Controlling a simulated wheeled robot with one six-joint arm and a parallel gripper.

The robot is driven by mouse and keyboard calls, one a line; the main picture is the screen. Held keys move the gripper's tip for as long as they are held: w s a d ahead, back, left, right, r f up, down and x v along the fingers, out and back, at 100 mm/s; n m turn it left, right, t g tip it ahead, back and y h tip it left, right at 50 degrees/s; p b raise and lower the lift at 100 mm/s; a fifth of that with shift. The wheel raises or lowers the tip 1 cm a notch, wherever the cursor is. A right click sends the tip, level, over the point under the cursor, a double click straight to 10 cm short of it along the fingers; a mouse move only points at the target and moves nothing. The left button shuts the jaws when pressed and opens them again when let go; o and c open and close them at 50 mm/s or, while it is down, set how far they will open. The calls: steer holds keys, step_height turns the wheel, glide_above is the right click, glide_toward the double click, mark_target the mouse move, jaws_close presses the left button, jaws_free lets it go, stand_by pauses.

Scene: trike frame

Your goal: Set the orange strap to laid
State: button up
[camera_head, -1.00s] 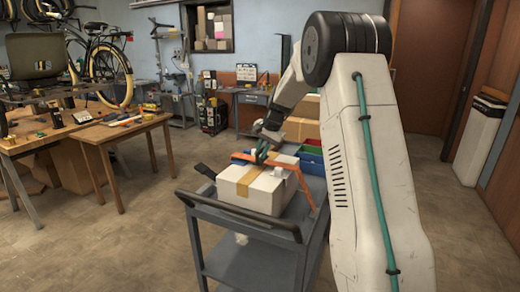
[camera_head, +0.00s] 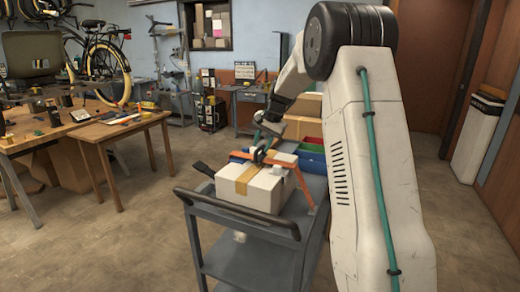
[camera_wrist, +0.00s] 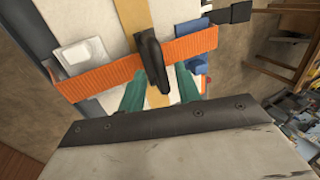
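The orange strap (camera_head: 304,186) (camera_wrist: 100,82) runs across a white box (camera_head: 258,194) with tan tape and down its right side in the head view. In the wrist view the strap spans the box top, and a black handle-like piece (camera_wrist: 152,58) stands at its middle. My gripper (camera_head: 262,143) is just above and behind the strap. In the wrist view its two teal fingers (camera_wrist: 160,92) are apart, on either side of the black piece's lower end, with visible gaps. Whether they touch the strap is hard to tell.
The box sits on a grey cart (camera_head: 240,221) with a push handle at the front. Blue, red and green bins (camera_head: 313,158) and a cardboard box (camera_head: 303,127) are behind it. A wooden workbench (camera_head: 60,135) stands at left. The floor between is clear.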

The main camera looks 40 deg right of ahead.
steer(key=v, duration=0.5)
stand_by(0.4)
steer(key=s+a+n, duration=0.4)
steer(key=s+a, duration=0.4)
steer(key=s, duration=0.6)
steer(key=s+a+n+g+h, duration=0.1)
steer(key=s+a+n, duration=0.3)
steer(key=s+a, duration=0.5)
steer(key=s+a+n+g+h, duration=0.1)
steer(key=s+a+n, duration=0.2)
steer(key=s+a, duration=0.6)
steer(key=shift+s+r+n, duration=0.35)
steer(key=shift+s+n, duration=0.05)
steer(key=shift+s, duration=4.8)
steer(key=shift+a, duration=0.1)
